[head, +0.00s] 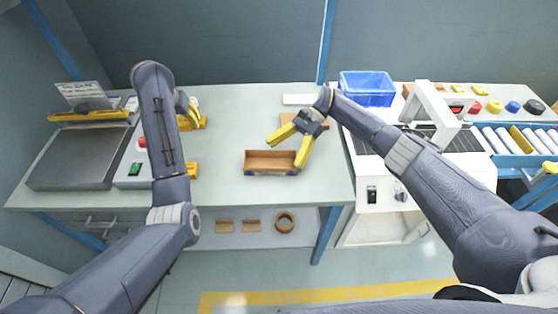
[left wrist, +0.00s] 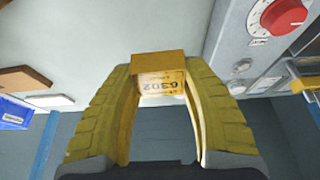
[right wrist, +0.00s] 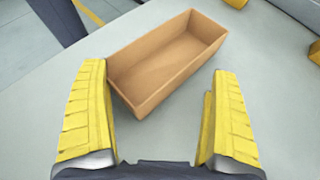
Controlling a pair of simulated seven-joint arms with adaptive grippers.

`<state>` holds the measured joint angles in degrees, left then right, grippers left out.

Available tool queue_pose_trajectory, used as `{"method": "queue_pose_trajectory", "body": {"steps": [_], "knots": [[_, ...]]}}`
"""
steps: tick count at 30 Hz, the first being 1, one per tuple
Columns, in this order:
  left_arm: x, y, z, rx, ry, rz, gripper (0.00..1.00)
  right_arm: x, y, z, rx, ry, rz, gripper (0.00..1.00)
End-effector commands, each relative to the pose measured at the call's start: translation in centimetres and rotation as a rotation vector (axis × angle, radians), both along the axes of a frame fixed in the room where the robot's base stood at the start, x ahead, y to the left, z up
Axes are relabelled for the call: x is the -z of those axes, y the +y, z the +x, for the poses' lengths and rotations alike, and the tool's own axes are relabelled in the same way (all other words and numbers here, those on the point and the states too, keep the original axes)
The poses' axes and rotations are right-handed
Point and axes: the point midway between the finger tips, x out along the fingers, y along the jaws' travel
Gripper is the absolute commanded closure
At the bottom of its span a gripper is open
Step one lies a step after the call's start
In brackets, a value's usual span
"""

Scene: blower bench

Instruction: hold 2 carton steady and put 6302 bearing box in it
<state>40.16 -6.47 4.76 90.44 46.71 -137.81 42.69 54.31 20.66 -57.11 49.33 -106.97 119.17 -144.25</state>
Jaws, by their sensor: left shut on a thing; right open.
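The open brown carton (head: 270,160) sits on the bench, with no label legible; it also shows empty in the right wrist view (right wrist: 165,65). My right gripper (head: 284,155) is open above the carton's right part. In the right wrist view the carton's near corner lies between its fingers, close to the left finger; I cannot tell if they touch. My left gripper (left wrist: 158,75) is shut on the orange-yellow 6302 bearing box (left wrist: 162,85), whose printed label faces the camera upside down. In the head view my left arm mostly hides that gripper, and the box is not distinguishable.
A blue bin (head: 367,88) stands at the back right. A white machine (head: 375,190) and a roller conveyor (head: 515,140) are to the right. A flat grey plate (head: 80,158) and a control box with a red knob (left wrist: 284,15) are on the left.

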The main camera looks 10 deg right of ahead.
Motion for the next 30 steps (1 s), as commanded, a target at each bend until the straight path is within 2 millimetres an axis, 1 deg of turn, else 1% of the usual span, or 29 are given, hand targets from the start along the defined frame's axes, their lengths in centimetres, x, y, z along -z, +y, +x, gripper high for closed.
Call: {"method": "queue_pose_trajectory", "body": {"steps": [1,12,13,15,17,21,25,26,30], "knots": [[-0.03,0.00,0.01,0.000,-0.001,0.000,0.88,1.02,0.05,-0.41,-0.005,-0.004,-0.012,0.11],[-0.03,0.00,0.01,0.000,-0.001,0.000,0.88,1.49,0.10,-0.62,-0.006,-0.005,-0.017,0.11],[-0.03,0.00,0.01,0.000,-0.001,0.000,0.88,1.50,0.09,-0.61,-0.006,-0.005,-0.017,0.04],[-0.03,0.00,0.01,0.000,-0.001,0.000,0.88,1.51,0.08,-0.60,-0.006,-0.005,-0.017,0.12],[-0.04,0.00,0.02,0.000,-0.001,0.000,0.88,1.52,0.07,-0.61,-0.006,-0.005,-0.017,0.18],[-0.04,0.00,0.02,0.000,-0.001,0.000,0.88,1.52,0.08,-0.61,-0.006,-0.005,-0.017,0.21],[-0.04,0.00,0.02,0.000,-0.001,0.000,0.88,1.51,0.13,-0.61,-0.007,-0.005,-0.016,0.21],[-0.04,0.00,0.02,0.000,-0.001,0.000,0.88,1.52,0.13,-0.62,-0.007,-0.005,-0.016,0.08],[-0.04,0.00,0.02,0.000,-0.001,0.000,0.88,1.51,0.13,-0.61,-0.007,-0.005,-0.016,0.24]]}}
